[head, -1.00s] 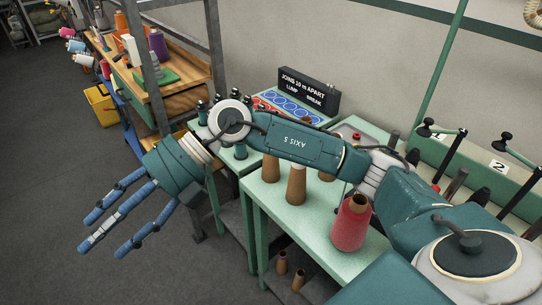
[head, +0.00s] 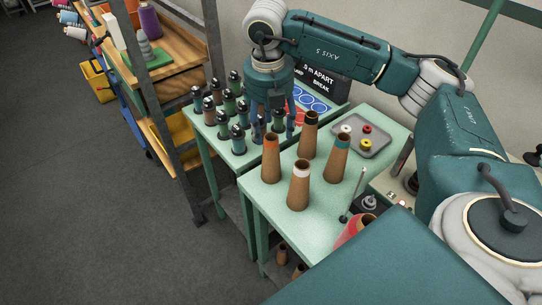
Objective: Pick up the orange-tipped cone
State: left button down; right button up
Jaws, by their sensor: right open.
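The orange-tipped cone (head: 271,160) is a brown paper cone with an orange top, standing upright at the left rear of the pale green table (head: 262,192). My right gripper (head: 274,126) is open and points down, with its blue fingers just above and behind this cone in the picture. Whether they touch it I cannot tell. Nothing shows between the fingers. My left gripper is not in view.
Close by stand a white-tipped cone (head: 298,188), a black-tipped cone (head: 309,138) and a teal-tipped cone (head: 337,160). A grey tray (head: 375,147) with small spools lies behind. Dark-topped bobbins (head: 238,140) crowd the left stand. A red cone (head: 352,230) is partly hidden.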

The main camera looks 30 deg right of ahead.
aim_at(271, 137)
jog(key=shift+w+d+f, duration=0.1)
jog(key=shift+f, duration=0.25)
jog(key=f+p, duration=0.1)
jog(key=f, duration=0.1)
jog(key=w+f+p, duration=0.1)
jog(key=f+p, duration=0.1)
jog(key=shift+d+f, duration=0.1)
jog(key=shift+d, duration=0.1)
jog(key=shift+f, duration=0.3)
jog(key=shift+w+f, duration=0.1)
jog(key=shift+c, duration=1.1)
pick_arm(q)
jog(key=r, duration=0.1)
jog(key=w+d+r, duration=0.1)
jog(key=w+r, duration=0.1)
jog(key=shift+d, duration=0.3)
pick_arm(e)
jog(key=c, duration=0.9)
